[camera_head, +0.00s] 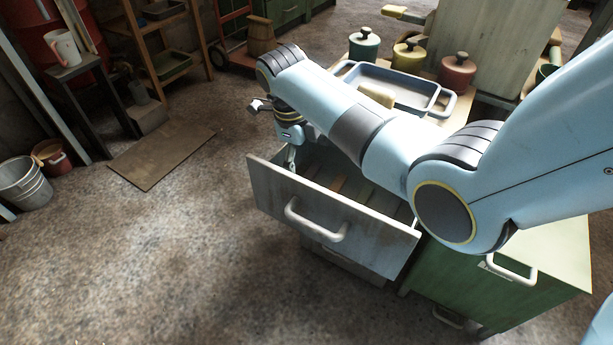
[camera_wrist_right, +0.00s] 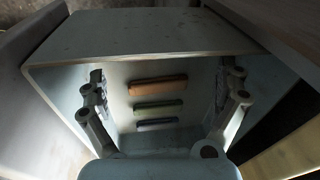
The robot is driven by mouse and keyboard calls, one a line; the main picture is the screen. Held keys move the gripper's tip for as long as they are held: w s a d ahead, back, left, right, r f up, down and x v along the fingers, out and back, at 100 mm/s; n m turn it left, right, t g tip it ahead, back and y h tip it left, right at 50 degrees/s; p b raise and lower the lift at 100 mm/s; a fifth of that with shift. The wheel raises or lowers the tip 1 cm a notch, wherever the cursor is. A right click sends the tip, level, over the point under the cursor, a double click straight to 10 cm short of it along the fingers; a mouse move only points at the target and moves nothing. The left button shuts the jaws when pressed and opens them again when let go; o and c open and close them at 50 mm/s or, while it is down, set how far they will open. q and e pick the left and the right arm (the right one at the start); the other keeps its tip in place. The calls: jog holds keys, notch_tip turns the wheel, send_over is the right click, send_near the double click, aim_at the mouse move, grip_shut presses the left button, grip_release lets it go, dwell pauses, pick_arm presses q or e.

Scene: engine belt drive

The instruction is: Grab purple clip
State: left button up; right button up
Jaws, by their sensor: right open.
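In the right wrist view, three narrow clips lie in a row inside the open drawer (camera_head: 325,215). The orange one (camera_wrist_right: 158,86) is uppermost in the picture, the green one (camera_wrist_right: 158,106) is in the middle, and the dull purple clip (camera_wrist_right: 157,125) is lowest, closest to my wrist. My right gripper (camera_wrist_right: 163,85) is open and empty, with one finger on each side of the row, apart from the clips. In the head view this gripper (camera_head: 291,155) reaches down at the drawer's left end; the purple clip cannot be made out there. My left gripper is not in view.
The drawer's walls stand close around my right gripper. A blue tray (camera_head: 398,92) and lidded pots, including a red one (camera_head: 456,72), stand on the cabinet top behind my right arm. A green cabinet (camera_head: 545,262) is at right.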

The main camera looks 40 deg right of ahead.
aim_at(308, 175)
jog(key=f, duration=0.1)
jog(key=f+b, duration=0.1)
jog(key=f, duration=0.1)
jog(key=f+b, duration=0.1)
jog(key=f, duration=0.1)
jog(key=shift+w+d, duration=0.1)
jog(key=shift+d, duration=0.3)
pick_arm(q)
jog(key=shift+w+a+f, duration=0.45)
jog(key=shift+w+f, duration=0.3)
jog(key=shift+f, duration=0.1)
pick_arm(e)
jog(key=shift+r, duration=0.1)
jog(key=c, duration=0.7)
